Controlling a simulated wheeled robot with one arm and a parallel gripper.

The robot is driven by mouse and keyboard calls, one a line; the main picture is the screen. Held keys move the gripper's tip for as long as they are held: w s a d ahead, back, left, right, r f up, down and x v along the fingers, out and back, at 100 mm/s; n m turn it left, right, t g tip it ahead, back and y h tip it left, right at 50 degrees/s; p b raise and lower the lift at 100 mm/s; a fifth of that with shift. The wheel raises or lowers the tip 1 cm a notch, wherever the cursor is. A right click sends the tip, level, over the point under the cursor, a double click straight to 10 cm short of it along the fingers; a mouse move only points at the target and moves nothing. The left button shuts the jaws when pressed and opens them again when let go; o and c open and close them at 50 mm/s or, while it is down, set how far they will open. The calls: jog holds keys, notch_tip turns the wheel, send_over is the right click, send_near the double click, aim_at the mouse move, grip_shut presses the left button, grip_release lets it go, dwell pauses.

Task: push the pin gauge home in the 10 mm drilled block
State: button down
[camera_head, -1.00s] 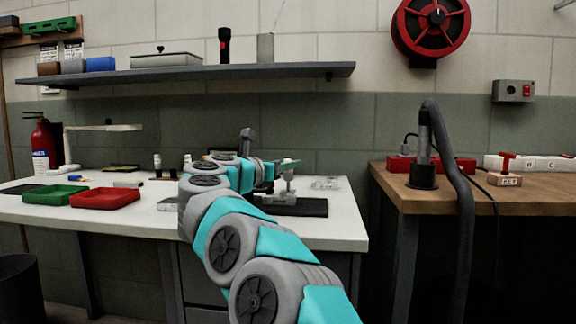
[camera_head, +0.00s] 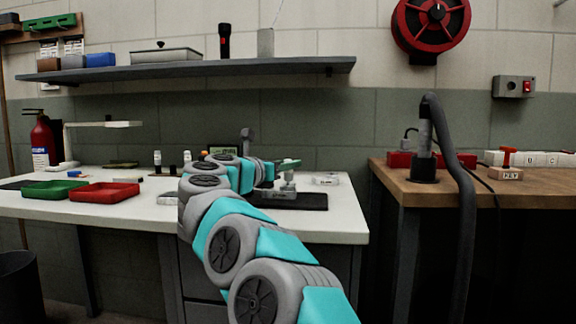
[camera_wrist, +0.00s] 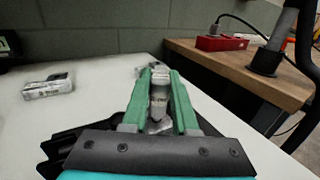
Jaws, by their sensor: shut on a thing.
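My gripper (camera_wrist: 159,95) has two green fingers, shut on a shiny metal cylindrical piece, which looks like the pin gauge (camera_wrist: 158,92). In the head view my gripper (camera_head: 288,163) is over the dark mat (camera_head: 312,201) at the right part of the white bench. A small silver-grey piece below the fingers (camera_head: 288,187) stands on the mat and may be the drilled block. The fingers and wrist hide much of it in the wrist view, so I cannot tell how deep the pin sits.
A clear and silver block (camera_wrist: 48,88) lies left of my gripper on the white bench; a clear box (camera_head: 325,179) stands right of it in the head view. Red tray (camera_head: 104,196) and green tray (camera_head: 54,190) are far left. A wooden bench (camera_head: 440,185) with a hose stands right.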

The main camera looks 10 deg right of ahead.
jog(key=shift+f+b, duration=0.5)
jog(key=c, duration=0.6)
grip_release()
jog(key=shift+b+v, duration=1.15)
jog(key=shift+v, duration=1.35)
jog(key=shift+r, duration=0.1)
